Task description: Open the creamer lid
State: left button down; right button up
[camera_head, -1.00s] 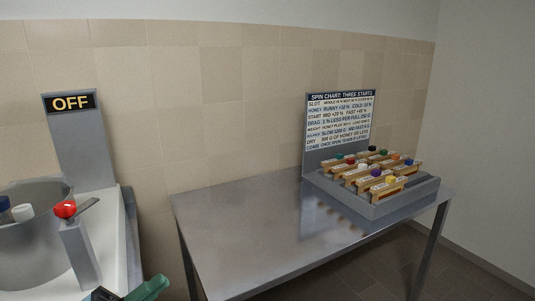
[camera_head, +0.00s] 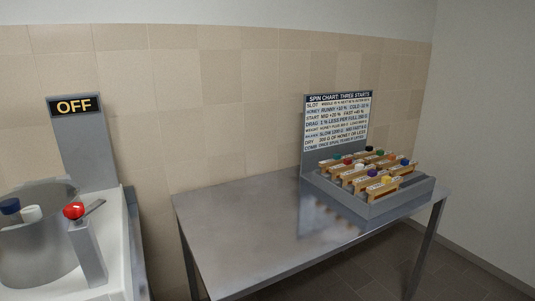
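I see no creamer and no creamer lid in view. At the left stands a grey round open drum (camera_head: 38,255) with a blue-topped piece (camera_head: 10,206) and a white-topped piece (camera_head: 32,214) inside it. Beside the drum is a grey post (camera_head: 88,255) with a red knob (camera_head: 74,211) and a short lever on top. Behind it a grey panel carries a sign reading OFF (camera_head: 74,105). Neither of my grippers is in view.
A bare steel table (camera_head: 255,235) fills the middle, mostly clear. At its right end a grey tray (camera_head: 400,203) holds several wooden frames with coloured knobs, in front of a spin chart (camera_head: 337,122). A tiled wall stands behind.

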aim_at(10, 206)
jog(key=u, duration=1.45)
